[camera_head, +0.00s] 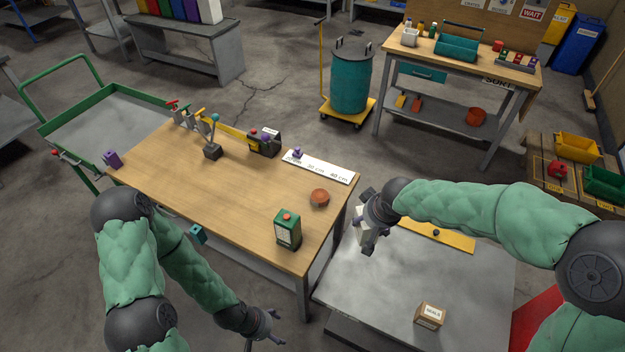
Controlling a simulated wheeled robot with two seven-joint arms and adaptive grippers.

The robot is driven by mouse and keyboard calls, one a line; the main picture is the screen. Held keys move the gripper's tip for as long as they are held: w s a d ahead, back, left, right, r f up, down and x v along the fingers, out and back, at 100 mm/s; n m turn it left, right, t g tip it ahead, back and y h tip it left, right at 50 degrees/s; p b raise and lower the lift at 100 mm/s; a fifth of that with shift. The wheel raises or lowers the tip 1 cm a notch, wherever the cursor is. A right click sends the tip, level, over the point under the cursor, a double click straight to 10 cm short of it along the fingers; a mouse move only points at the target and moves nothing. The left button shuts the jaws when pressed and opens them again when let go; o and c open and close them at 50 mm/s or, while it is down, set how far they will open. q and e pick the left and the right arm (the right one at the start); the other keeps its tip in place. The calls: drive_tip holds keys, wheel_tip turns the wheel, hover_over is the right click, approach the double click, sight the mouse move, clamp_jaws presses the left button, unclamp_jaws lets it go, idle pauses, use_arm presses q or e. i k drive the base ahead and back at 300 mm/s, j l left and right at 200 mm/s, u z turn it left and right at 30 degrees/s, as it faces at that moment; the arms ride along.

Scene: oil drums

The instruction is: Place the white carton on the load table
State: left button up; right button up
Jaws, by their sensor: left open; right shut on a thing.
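My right gripper (367,224) is shut on the white carton (361,239), which is mostly hidden by the dark fingers. It holds the carton over the left back part of a grey metal table (375,290), close to the right edge of the wooden table. This grey table looks like the load table, though I see no label on it. My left gripper (272,327) is open and empty, low in front of the wooden table.
A small brown box (430,316) and a yellow strip (437,234) lie on the grey table; its middle is clear. A teal drum (351,82) stands behind.

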sight(227, 172)
drive_tip(key=i+j+u, duration=0.2)
drive_tip(key=i+j, duration=0.15)
drive_tip(key=j, duration=0.15)
drive_tip(key=i+j+u, duration=0.2)
drive_tip(key=i+j, duration=0.2)
